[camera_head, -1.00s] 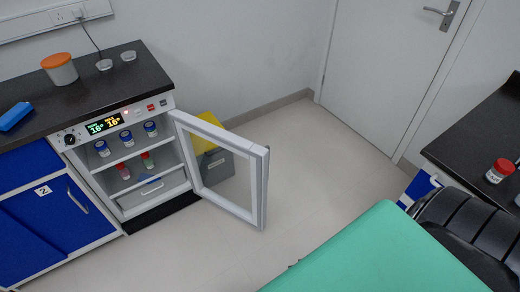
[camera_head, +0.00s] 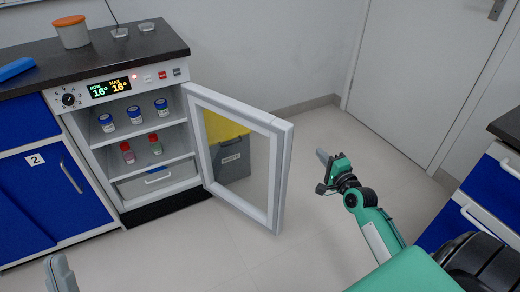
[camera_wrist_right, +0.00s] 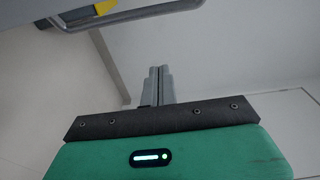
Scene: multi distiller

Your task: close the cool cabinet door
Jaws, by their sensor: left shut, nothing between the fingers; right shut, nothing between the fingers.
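The cool cabinet (camera_head: 190,168) stands under the counter at left, its front open. Its glass door (camera_head: 281,165), with a pale grey frame, is swung wide open to the right. Several small bottles with blue or red caps stand on the shelves inside. My right gripper (camera_head: 322,156) is shut and empty, to the right of the door's free edge and apart from it in the picture. My left gripper (camera_head: 59,268) is shut at the lower left, partly cut off.
A grey bin with a yellow lid (camera_head: 234,158) stands behind the door, seen through the glass. A black counter (camera_head: 105,50) holds an orange-lidded jar. Blue cabinets stand at both sides. The floor before the door is clear.

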